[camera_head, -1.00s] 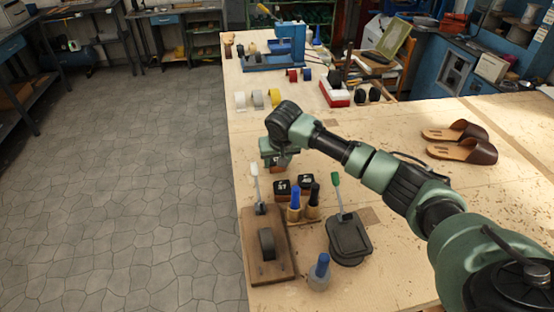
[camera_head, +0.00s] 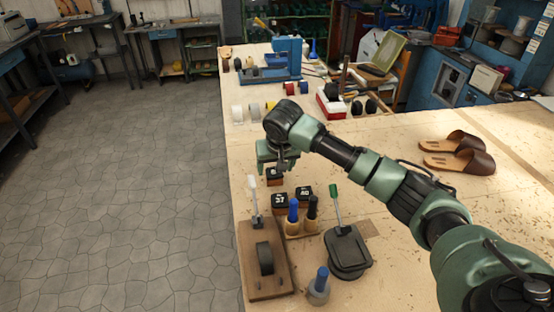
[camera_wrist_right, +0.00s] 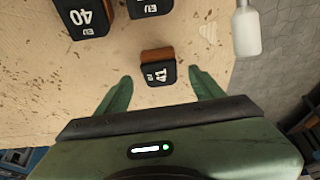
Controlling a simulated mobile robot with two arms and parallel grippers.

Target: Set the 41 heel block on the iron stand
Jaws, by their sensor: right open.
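The 41 heel block (camera_head: 274,177) is a small black-topped block with a brown base on the bench, below my right gripper (camera_head: 281,165). In the right wrist view the block (camera_wrist_right: 158,68) lies just beyond and between the open fingers (camera_wrist_right: 160,88), its label appearing to read 41. The fingers hold nothing. A dark grey, flat-topped stand (camera_head: 348,252), which looks like the iron stand, is at the front of the bench; its top looks bare. My left gripper is out of view.
Two more heel blocks (camera_head: 280,203) (camera_head: 305,193) sit close by, one marked 40. Blue and black bottles (camera_head: 293,212) stand in a wooden holder. A wooden board (camera_head: 275,284) carries a grey round part.

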